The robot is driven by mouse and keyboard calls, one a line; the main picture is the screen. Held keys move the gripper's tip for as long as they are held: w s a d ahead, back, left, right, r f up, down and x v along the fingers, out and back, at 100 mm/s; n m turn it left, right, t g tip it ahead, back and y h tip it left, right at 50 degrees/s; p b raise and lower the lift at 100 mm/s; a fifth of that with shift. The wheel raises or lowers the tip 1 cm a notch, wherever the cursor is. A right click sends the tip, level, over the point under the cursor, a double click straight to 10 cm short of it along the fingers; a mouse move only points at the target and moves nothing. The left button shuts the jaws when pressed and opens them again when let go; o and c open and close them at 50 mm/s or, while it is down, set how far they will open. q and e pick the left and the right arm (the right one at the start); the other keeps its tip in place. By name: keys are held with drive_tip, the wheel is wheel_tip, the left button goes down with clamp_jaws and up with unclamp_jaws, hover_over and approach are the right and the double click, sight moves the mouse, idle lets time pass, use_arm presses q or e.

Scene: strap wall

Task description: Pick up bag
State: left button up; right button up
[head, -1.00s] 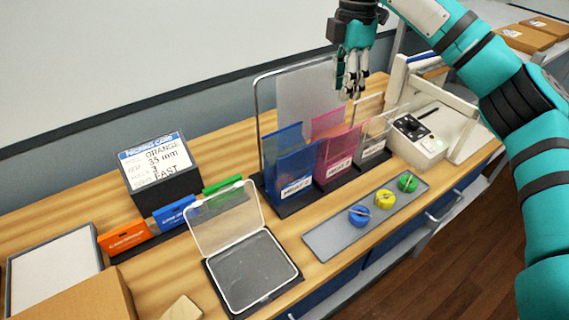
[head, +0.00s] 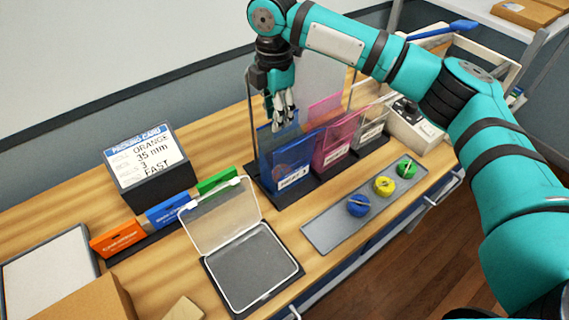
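A rack (head: 325,185) on the wooden bench holds translucent bags: a blue bag (head: 291,172) at the left, a pink bag (head: 337,145) in the middle and a clear bag (head: 371,128) at the right. The blue and pink bags carry white labels. My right gripper (head: 284,122) points down at the upper part of the blue bag, its fingertips overlapping the bag's top edge in view. I cannot tell whether the fingers touch it or how far apart they are. My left gripper is out of view.
An open clear-lidded case (head: 250,268) lies in front, beside a grey tray (head: 335,223) with blue, yellow and green round pieces. A packing card (head: 141,147) on a dark stand and orange, blue and green boxes are at the left. A white machine (head: 410,130) stands right of the rack.

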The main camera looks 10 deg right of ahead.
sight(280, 133)
drive_tip(key=shift+s+d+f, duration=0.1)
drive_tip(key=shift+s+f, duration=0.05)
drive_tip(key=shift+f, duration=0.2)
drive_tip(key=f, duration=0.1)
drive_tip(key=f+p, duration=0.1)
drive_tip(key=f, duration=0.1)
drive_tip(key=f+p, duration=0.1)
drive_tip(key=f, duration=0.1)
drive_tip(key=shift+d, duration=0.25)
clamp_jaws()
